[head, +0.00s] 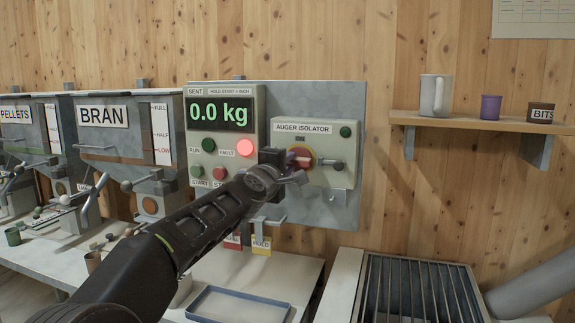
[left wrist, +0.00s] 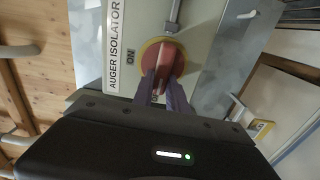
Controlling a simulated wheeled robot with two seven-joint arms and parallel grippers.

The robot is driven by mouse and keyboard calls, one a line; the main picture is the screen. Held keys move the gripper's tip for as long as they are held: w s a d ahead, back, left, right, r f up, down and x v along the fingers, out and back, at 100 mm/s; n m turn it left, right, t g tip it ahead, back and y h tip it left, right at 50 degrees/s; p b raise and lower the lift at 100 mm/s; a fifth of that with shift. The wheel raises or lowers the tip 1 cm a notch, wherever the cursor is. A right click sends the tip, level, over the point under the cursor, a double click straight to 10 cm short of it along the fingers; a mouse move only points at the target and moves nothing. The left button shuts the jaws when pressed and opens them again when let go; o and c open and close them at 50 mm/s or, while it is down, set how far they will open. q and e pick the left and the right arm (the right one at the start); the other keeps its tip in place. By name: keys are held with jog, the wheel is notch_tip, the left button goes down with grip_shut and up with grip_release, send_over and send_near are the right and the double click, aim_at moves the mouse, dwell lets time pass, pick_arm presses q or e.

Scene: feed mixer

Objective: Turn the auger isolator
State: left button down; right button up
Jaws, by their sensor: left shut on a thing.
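The auger isolator is a pale box (head: 336,170) on a grey wall panel, with a red rotary handle (head: 303,156) on a yellow ring. The left wrist view shows the red handle (left wrist: 164,66) close up, with an "ON" mark beside it. My left gripper (head: 292,161) reaches the handle from the left. In the left wrist view its two fingers (left wrist: 162,88) are shut on the handle, one on each side. A small dark green lamp (head: 345,132) sits at the box's upper right. My right gripper is not in view.
Left of the isolator, a control box has a "0.0 kg" display (head: 220,113), a bright red fault lamp (head: 245,147) and buttons. A metal rod (head: 326,164) sticks out right of the handle. A blue tray (head: 238,305) and a slatted grate (head: 420,290) lie below.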

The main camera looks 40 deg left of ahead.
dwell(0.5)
pick_arm(q)
jog(key=c, duration=1.3)
grip_release()
jog(key=v, duration=0.7)
jog(key=shift+s+d, duration=0.15)
jog(key=shift+s, duration=0.25)
